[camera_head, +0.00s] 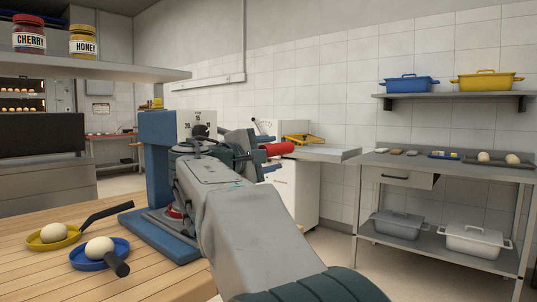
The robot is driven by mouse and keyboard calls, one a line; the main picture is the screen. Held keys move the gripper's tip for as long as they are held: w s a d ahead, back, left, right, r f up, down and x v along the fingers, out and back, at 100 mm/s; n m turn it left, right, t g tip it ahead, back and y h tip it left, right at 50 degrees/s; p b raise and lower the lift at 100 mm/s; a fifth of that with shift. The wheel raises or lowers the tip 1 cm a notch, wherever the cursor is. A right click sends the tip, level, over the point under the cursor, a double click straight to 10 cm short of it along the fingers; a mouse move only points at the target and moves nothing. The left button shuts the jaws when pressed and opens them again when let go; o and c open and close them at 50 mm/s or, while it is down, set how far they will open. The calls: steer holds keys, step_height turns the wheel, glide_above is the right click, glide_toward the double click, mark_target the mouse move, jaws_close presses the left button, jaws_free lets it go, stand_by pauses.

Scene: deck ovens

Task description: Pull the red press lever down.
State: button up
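The press (157,160) is a blue machine with a white dial face (197,124), standing on the wooden table. Its red lever handle (277,149) points to the right, roughly level. My arm reaches in from the bottom and hides much of the press. My gripper (257,155) is at the left end of the red handle. The handle's right end sticks out past it. I cannot tell from this view whether the fingers close on the lever or only lie beside it.
A yellow pan (54,243) and a blue pan (86,264), each with a dough ball, lie on the wooden table (50,205) left of the press. A shelf (110,71) with jars hangs above left. A steel table (440,165) stands right, with open floor before it.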

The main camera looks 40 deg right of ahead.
steer(key=s+a+p, duration=0.2)
steer(key=a, duration=1.1)
steer(key=shift+s+a, duration=0.3)
steer(key=shift+p, duration=0.9)
steer(key=s+a+f+y+p, duration=0.5)
steer(key=y+p, duration=0.4)
steer(key=p, duration=0.6)
steer(key=s+a+f+m+y+p, duration=0.2)
steer(key=s+a+m+y+p, duration=0.3)
steer(key=p, duration=0.8)
steer(key=s+a+y, duration=0.3)
steer(key=a, duration=0.1)
steer(key=shift+a+f+m+g+y, duration=0.3)
steer(key=shift+a, duration=0.05)
